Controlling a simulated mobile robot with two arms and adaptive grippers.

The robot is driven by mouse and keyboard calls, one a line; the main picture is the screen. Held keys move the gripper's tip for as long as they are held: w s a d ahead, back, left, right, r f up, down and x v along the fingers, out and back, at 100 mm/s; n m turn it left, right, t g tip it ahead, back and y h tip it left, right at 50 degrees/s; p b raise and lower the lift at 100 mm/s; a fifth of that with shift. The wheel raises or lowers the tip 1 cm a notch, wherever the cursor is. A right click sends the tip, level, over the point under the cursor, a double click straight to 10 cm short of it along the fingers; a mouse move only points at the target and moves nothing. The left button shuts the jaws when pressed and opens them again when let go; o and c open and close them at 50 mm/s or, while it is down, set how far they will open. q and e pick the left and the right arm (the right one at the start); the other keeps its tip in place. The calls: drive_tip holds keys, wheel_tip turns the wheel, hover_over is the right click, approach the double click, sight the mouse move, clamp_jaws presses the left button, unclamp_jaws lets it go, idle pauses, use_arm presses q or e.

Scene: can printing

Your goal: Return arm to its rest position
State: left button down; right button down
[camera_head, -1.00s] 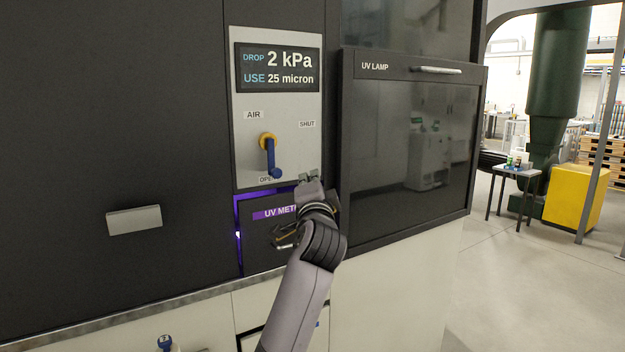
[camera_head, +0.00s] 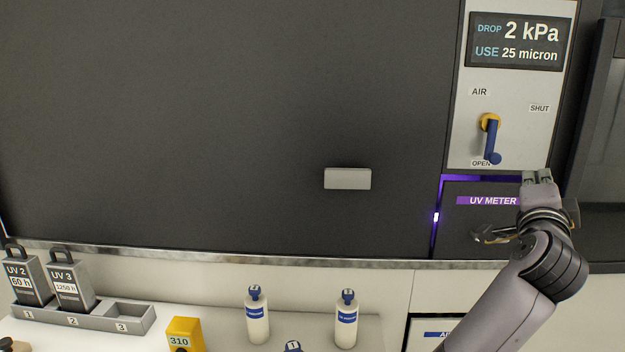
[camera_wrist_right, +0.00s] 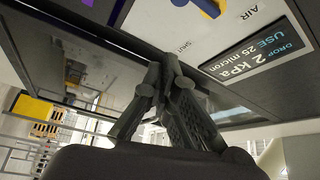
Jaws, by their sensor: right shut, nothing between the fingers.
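My right arm comes up from the lower right in the head view. Its gripper (camera_head: 537,178) is shut and empty, just below the air panel (camera_head: 508,130) and in front of the UV METER drawer front (camera_head: 490,215). In the right wrist view the gripper's fingers (camera_wrist_right: 165,75) meet at the tips with nothing between them. The blue air lever (camera_head: 492,142) on a yellow hub hangs down at the OPEN label, apart from the gripper. The panel screen reads drop 2 kPa, use 25 micron. My left gripper is not in view.
A grey rack (camera_head: 90,318) at the lower left holds UV 2 (camera_head: 28,280) and UV 3 (camera_head: 72,285) cartridges; slot 3 is empty. A yellow box marked 310 (camera_head: 185,335) and several white bottles stand beside it. A dark cabinet door with a grey handle (camera_head: 348,179) fills the middle.

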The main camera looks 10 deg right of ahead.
drive_tip(key=s+a+f+n+g+y, duration=0.1)
drive_tip(key=a+f+n+y, duration=0.2)
drive_tip(key=a+f+n, duration=0.5)
drive_tip(key=a+f+n+g+y, duration=0.1)
drive_tip(key=a+f+n+y, duration=0.25)
drive_tip(key=f, duration=0.95)
drive_tip(key=s+a+f+n+g+y, duration=0.1)
drive_tip(key=a+f+n+y, duration=0.2)
drive_tip(key=a+f+n, duration=0.5)
drive_tip(key=s+a+f+n+g+y, duration=0.25)
drive_tip(key=s+a+f+g, duration=0.2)
drive_tip(key=s+f, duration=0.65)
drive_tip(key=s+a+f+n+g+y, duration=0.2)
drive_tip(key=s+a+f+n+g, duration=0.3)
drive_tip(key=s+f, duration=0.6)
wheel_tip(320, 180, down, 24)
drive_tip(key=s+m, duration=0.2)
drive_tip(key=s+d+f+g, duration=0.1)
drive_tip(key=s+d+f, duration=0.1)
drive_tip(key=s+f, duration=1.5)
drive_tip(key=shift+s+d, duration=0.15)
drive_tip(key=shift+d, duration=0.05)
drive_tip(key=shift+f, duration=0.1)
